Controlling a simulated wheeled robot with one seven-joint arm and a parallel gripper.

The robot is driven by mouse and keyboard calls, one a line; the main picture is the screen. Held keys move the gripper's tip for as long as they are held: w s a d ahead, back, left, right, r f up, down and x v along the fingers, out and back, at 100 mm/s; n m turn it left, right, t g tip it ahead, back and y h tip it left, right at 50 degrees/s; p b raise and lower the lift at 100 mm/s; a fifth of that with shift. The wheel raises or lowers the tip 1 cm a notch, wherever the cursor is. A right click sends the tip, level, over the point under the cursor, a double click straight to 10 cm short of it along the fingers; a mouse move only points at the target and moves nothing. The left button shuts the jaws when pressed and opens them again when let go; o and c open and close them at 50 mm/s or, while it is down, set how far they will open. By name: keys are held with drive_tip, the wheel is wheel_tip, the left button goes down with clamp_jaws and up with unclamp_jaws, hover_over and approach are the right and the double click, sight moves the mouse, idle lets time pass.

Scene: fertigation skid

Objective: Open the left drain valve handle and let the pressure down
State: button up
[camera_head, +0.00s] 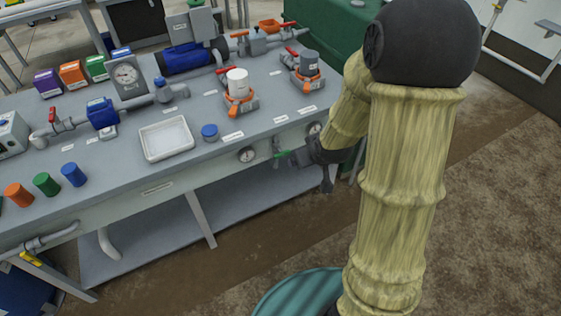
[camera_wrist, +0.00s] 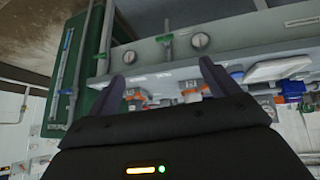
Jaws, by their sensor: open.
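A green lever handle (camera_head: 282,154) sits on a grey drain valve on the bench's front panel, just right of the left gauge (camera_head: 247,155). The lever looks roughly crosswise in the head view. In the wrist view, which looks upside down, the green handle (camera_wrist: 165,38) is beyond my fingertips, with the left gauge (camera_wrist: 199,40) to its right. My gripper (camera_head: 311,172) is just right of the handle in the head view. In the wrist view my gripper (camera_wrist: 163,72) is open, with nothing between its fingers. I cannot tell whether a finger touches the handle.
Another gauge (camera_head: 315,128) is partly hidden by my arm. Above, the bench top (camera_head: 110,165) carries a white tray (camera_head: 166,138), a blue cap (camera_head: 209,131) and two filter housings with orange collars (camera_head: 240,104). A lower shelf (camera_head: 150,240) runs beneath. The floor before the panel is clear.

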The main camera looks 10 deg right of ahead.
drive_tip(key=w+f+n+t+y+b, duration=0.1)
drive_tip(key=w+f+t+b, duration=0.1)
drive_tip(key=w+f+b, duration=0.45)
drive_tip(key=w+f+n+t+y+b, duration=0.15)
drive_tip(key=f+b, duration=0.25)
drive_tip(key=f, duration=0.5)
drive_tip(key=m+t+y+b, duration=0.1)
drive_tip(key=t+y+b, duration=0.2)
drive_tip(key=t+b, duration=0.6)
approach(283, 154)
drive_tip(key=s+d+r+g+b, duration=0.2)
drive_tip(key=s+g, duration=0.1)
drive_tip(key=s, duration=0.2)
drive_tip(key=shift+w+r+t+p, duration=0.1)
drive_tip(key=shift+t+p, duration=0.15)
drive_tip(key=shift+p, duration=0.05)
drive_tip(key=shift+a, duration=0.1)
drive_tip(key=b+x, duration=0.2)
drive_tip(key=x, duration=1.5)
drive_tip(key=shift+w+b, duration=0.25)
drive_tip(key=shift+b, duration=0.05)
drive_tip(key=c, duration=1)
